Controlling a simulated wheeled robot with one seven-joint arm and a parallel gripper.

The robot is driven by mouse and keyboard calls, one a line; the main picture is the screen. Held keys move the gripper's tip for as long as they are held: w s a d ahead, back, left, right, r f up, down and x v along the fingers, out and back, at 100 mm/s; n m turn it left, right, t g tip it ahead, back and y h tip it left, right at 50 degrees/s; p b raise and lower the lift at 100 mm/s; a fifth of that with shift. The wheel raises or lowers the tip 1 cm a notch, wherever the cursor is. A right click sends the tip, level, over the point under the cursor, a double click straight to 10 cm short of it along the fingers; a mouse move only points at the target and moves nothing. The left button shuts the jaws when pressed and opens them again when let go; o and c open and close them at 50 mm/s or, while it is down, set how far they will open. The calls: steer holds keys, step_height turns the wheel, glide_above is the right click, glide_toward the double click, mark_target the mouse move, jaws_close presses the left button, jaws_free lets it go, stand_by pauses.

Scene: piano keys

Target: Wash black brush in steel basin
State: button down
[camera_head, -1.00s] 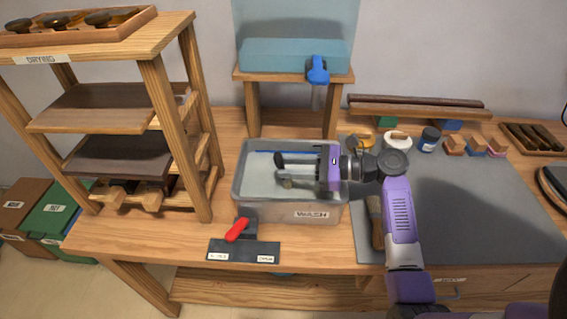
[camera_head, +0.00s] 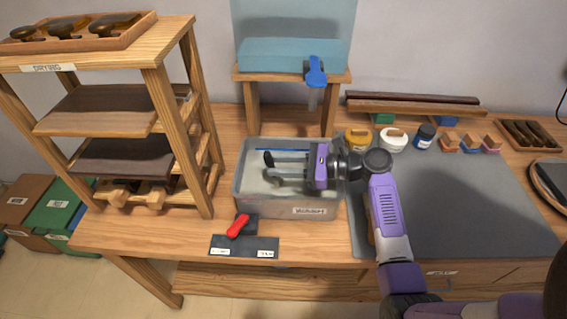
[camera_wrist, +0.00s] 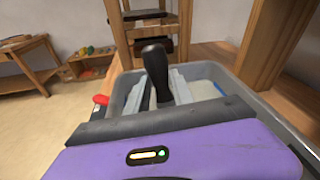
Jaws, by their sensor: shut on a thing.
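The grey basin (camera_head: 262,205), labelled WASH, stands on the wooden bench with pale water in it. It also shows in the wrist view (camera_wrist: 122,88). My gripper (camera_head: 272,169) reaches into the basin from the right, with its fingers pointing left over the water. In the wrist view, my gripper (camera_wrist: 156,92) is shut on the black brush (camera_wrist: 155,66), whose dark handle stands up between the two fingers. The brush's lower end is hidden behind the gripper body. In the head view I cannot clearly separate the brush from the dark fingertips.
A blue tap (camera_head: 316,72) hangs from the shelf behind the basin. A red lever (camera_head: 238,226) sits on a dark plate in front. A wooden drying rack (camera_head: 180,125) stands left, with a tray of brushes (camera_head: 75,32) on top. The grey mat (camera_head: 470,205) at right is largely clear.

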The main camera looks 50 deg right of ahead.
steer(key=shift+d+f+p+v, duration=0.15)
steer(key=shift+p+v, duration=0.35)
steer(key=shift+v, duration=0.4)
steer(key=shift+d+f+p+v, duration=0.15)
steer(key=shift+p+v, duration=0.3)
steer(key=shift+v, duration=0.5)
steer(key=shift+a+r+p+x, duration=0.2)
steer(key=shift+p+x, duration=0.25)
steer(key=shift+x, duration=0.55)
steer(key=shift+a+r+p+x, duration=0.15)
steer(key=shift+p+x, duration=0.25)
steer(key=shift+x, duration=0.6)
steer(key=shift+s, duration=0.1)
step_height(320, 180, up, 8)
steer(key=p, duration=0.6)
steer(key=shift+f, duration=0.2)
steer(key=shift+r, duration=0.1)
steer(key=shift+r, duration=2.9)
